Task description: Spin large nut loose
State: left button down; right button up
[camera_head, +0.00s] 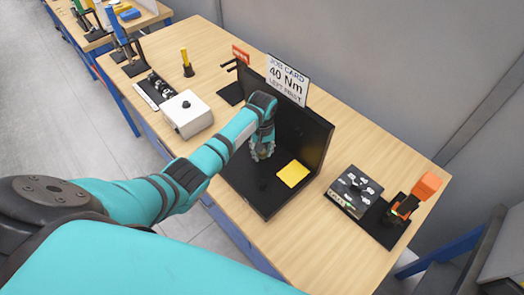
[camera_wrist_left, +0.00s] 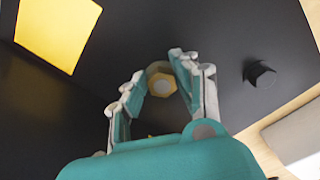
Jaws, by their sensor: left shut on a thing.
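My left gripper (camera_head: 262,150) reaches down over the black fixture (camera_head: 262,195) on the wooden bench. In the left wrist view the gripper (camera_wrist_left: 160,85) has its two fingers closed in around a small yellowish, many-sided nut (camera_wrist_left: 162,84) with a grey rim around it. The fingertips are at the nut's sides and hide part of it. In the head view the gripper and wrist hide the nut. My right gripper is in neither view.
A yellow square (camera_head: 293,174) lies on the fixture. A job card (camera_head: 287,80) reading 40 Nm, left first, stands behind it. A white box (camera_head: 186,115) is to the left. A tray of small parts (camera_head: 354,191) and an orange-black tool (camera_head: 412,200) are to the right.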

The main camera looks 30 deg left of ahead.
aim_at(263, 153)
pick_arm(q)
jog(key=shift+n, duration=0.4)
jog(key=c, duration=1)
grip_release()
notch_tip(263, 153, up, 12)
